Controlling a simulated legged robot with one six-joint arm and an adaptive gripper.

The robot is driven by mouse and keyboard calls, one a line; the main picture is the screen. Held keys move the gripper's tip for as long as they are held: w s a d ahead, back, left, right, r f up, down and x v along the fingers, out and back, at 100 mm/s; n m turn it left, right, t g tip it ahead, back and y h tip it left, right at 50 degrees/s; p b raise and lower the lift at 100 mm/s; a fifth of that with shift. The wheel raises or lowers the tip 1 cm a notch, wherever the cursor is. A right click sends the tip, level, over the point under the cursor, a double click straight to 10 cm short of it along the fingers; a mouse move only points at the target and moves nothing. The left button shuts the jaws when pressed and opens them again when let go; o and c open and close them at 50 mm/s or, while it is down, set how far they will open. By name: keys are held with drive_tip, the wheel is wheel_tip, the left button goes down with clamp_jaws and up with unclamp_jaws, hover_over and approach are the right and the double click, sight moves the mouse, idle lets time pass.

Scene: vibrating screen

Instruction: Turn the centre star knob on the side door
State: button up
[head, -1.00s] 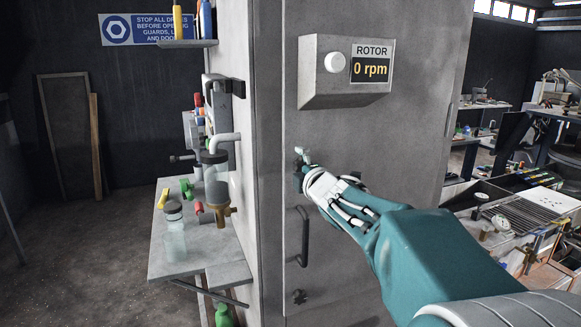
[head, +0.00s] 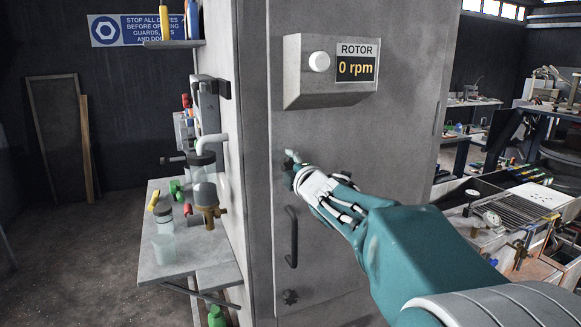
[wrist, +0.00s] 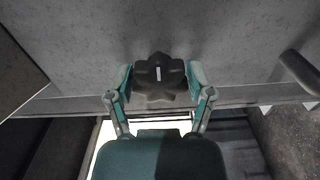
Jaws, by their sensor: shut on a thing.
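The dark star knob (wrist: 158,75) sits on the grey side door (head: 340,130), with a white mark on its face. In the wrist view my gripper (wrist: 160,80) has one teal finger on each side of the knob, closed against its lobes. In the head view my gripper (head: 291,170) reaches the door above the bar handle (head: 291,237) and mostly hides this knob. A lower star knob (head: 290,297) shows below the handle.
A rotor box (head: 330,70) reading 0 rpm juts from the door above my gripper. A side shelf (head: 180,255) with jars and valves stands left of the cabinet. The bar handle also shows at the right in the wrist view (wrist: 300,72).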

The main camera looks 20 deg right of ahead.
drive_tip(key=m, duration=0.4)
drive_tip(key=shift+f+m, duration=0.25)
drive_tip(key=shift+m, duration=0.05)
drive_tip(key=m, duration=0.4)
drive_tip(key=shift+m, duration=0.3)
drive_tip(key=m, duration=0.4)
drive_tip(key=shift+f, duration=0.1)
drive_tip(key=shift+m, duration=2.1)
drive_tip(key=o, duration=1.1)
drive_tip(key=shift+w, duration=0.1)
drive_tip(key=shift+r, duration=0.2)
